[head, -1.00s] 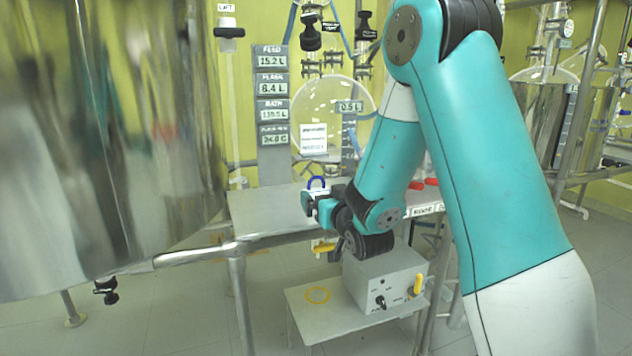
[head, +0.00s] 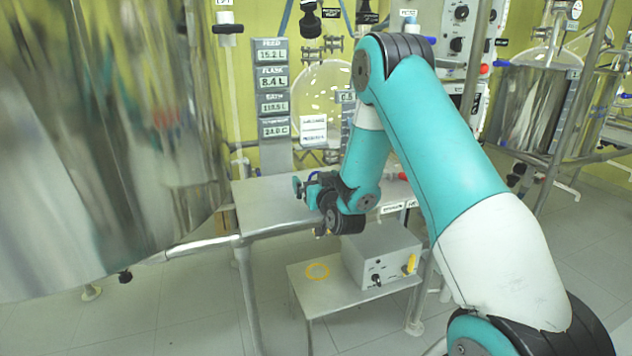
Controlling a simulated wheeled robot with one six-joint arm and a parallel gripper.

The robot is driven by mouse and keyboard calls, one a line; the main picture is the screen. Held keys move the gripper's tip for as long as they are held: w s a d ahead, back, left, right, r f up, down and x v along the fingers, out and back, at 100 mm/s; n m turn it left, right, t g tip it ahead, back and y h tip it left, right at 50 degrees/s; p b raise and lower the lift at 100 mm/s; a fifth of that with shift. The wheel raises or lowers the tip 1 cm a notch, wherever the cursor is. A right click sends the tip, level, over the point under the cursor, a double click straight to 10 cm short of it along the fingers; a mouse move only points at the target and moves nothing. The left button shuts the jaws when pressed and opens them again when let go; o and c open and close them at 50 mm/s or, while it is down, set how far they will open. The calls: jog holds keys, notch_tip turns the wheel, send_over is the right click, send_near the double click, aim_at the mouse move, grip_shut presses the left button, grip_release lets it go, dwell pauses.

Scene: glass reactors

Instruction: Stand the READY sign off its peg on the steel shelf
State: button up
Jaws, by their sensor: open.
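The steel shelf (head: 262,208) is a grey metal top on a tubular frame at the middle of the head view. My gripper (head: 304,187) is above the shelf top, pointing left, with its jaws open. I see nothing held between them, though the fingers are small in this view. I cannot make out a sign reading READY or its peg. A white placard (head: 313,130) with small unreadable text shows in front of the round glass flask, behind my gripper. My arm hides part of the shelf's right side.
A large shiny steel vessel (head: 110,130) fills the left. A grey display column (head: 273,95) stands behind the shelf. A low stand (head: 330,292) below holds a grey control box (head: 382,256). The left part of the shelf top is bare. Steel pipes (head: 575,90) stand at right.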

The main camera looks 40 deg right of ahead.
jog(key=c, duration=1.1)
